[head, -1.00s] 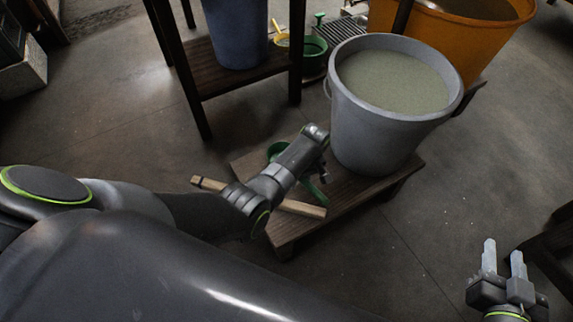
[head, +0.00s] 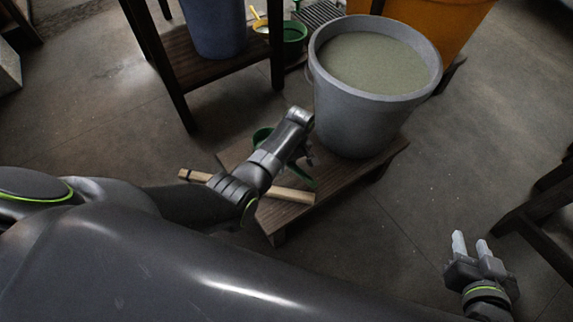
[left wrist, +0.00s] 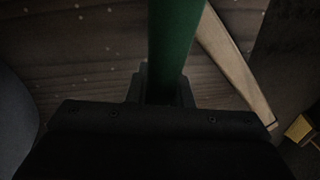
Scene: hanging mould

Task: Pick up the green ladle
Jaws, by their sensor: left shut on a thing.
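The green ladle (head: 262,136) is on or just above the low wooden stand (head: 275,222), partly hidden behind my left arm in the head view. Its green handle fills the top middle of the left wrist view (left wrist: 174,45), running down between the fingers. My left gripper (left wrist: 163,88) is shut on this handle. In the head view the left fingertips are hidden by the wrist. I cannot tell whether the ladle touches the stand. My right gripper (head: 471,246) is open and empty above the floor at the lower right.
A grey bucket (head: 330,100) of greenish liquid stands on the stand's right side. A wooden stick (head: 290,195) lies across the stand under my left arm. A blue bucket (head: 215,30), a green bowl (head: 294,38) and an orange tub (head: 425,32) are behind.

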